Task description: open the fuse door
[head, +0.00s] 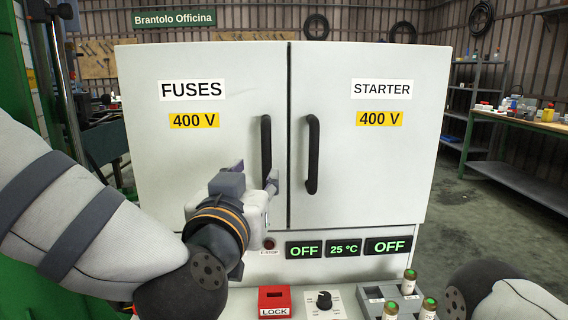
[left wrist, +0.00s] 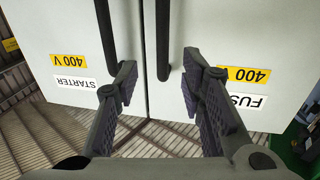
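The fuse door (head: 220,85) is the white left door of the cabinet, marked FUSES and 400 V, and it is shut. Its black upright handle (head: 266,140) is near its right edge. My left gripper (head: 272,182) is at the lower part of this handle in the head view. In the left wrist view, which is turned upside down, its two fingers (left wrist: 160,80) are spread. The fuse handle (left wrist: 163,40) lines up with the gap between them; I cannot tell whether they touch it. My right gripper is out of view.
The starter door (head: 370,90) with its own handle (head: 312,155) is shut beside it. Below are OFF displays (head: 304,250), a red LOCK block (head: 274,301), a knob (head: 324,300) and a tray (head: 374,293) with several green-topped fuses. A workbench (head: 520,122) stands at right.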

